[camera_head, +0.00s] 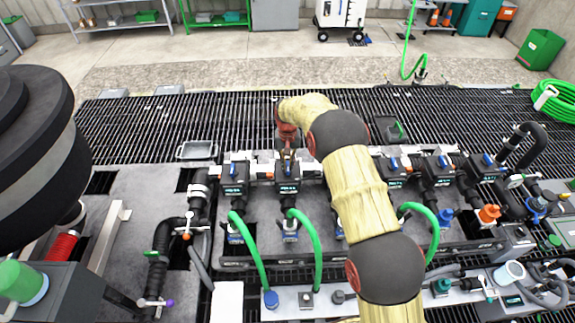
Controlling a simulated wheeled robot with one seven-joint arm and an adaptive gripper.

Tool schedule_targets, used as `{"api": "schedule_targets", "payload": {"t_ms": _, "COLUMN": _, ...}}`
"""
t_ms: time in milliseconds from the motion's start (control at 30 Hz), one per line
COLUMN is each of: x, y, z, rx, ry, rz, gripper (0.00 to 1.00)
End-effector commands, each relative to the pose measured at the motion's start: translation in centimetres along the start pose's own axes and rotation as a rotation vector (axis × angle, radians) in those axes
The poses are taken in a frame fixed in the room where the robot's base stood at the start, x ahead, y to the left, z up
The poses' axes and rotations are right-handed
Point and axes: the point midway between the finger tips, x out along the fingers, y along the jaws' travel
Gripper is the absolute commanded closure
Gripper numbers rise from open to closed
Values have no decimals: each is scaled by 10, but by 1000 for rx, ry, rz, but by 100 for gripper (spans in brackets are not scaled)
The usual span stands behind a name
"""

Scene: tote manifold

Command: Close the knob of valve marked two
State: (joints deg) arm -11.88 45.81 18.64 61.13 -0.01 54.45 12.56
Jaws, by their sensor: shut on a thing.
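A row of dark valves with blue knobs runs along the manifold. The leftmost valve (233,180) is clear of my arm. My gripper (287,163) points down at the second valve from the left (288,185), its fingers closed on the knob at the top of that valve. The fingers and the red wrist hide most of the knob, so its turn angle cannot be told. The number labels are too small to read. My arm hides the middle of the row. More valves (395,170) show right of it.
Green hoses (318,250) loop down from the valves at the front. A black pipe with an orange handle (187,235) stands at the left, and an orange-capped fitting (488,214) at the right. Open dark grating (150,125) lies behind the manifold.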

Motion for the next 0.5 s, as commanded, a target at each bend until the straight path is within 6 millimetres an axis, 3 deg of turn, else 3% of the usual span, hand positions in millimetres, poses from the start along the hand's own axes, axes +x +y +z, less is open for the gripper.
{"api": "schedule_targets", "payload": {"t_ms": 67, "x": -2, "y": 0, "z": -2, "rx": 1, "ry": 5, "rz": -2, "gripper": 100}}
{"api": "schedule_targets", "payload": {"t_ms": 100, "x": -2, "y": 0, "z": -2, "rx": 1, "ry": 5, "rz": -2, "gripper": 86}}
{"api": "schedule_targets", "payload": {"t_ms": 367, "x": -1, "y": 0, "z": -1, "rx": 0, "ry": 2, "rz": -1, "gripper": 72}}
{"api": "schedule_targets", "payload": {"t_ms": 500, "x": -1, "y": 0, "z": -1, "rx": 0, "ry": 2, "rz": -1, "gripper": 70}}
